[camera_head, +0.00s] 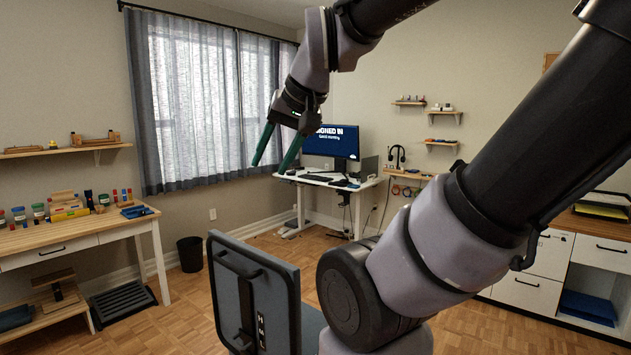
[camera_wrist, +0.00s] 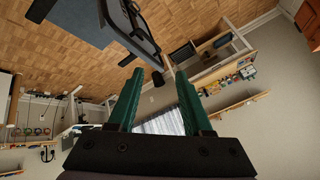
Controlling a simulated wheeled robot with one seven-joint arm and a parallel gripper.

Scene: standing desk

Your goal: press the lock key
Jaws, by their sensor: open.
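The white standing desk (camera_head: 368,183) is across the room by the window corner. On it a monitor (camera_head: 332,141) is lit blue with white text reading "SIGNED IN". Dark items lie on the desktop below the monitor, too small to make out, and I cannot pick out a lock key. My gripper (camera_head: 268,168) is raised in the air, well in front of the desk, its two green fingers apart and empty. It also shows open in the wrist view (camera_wrist: 160,74), which looks across the tilted room.
A dark padded chair (camera_head: 255,290) stands close in front of me. A wooden-topped workbench (camera_head: 75,236) with small items is at left, a black bin (camera_head: 190,254) beside it. A white cabinet (camera_head: 527,289) is at right. Open wooden floor lies between chair and desk.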

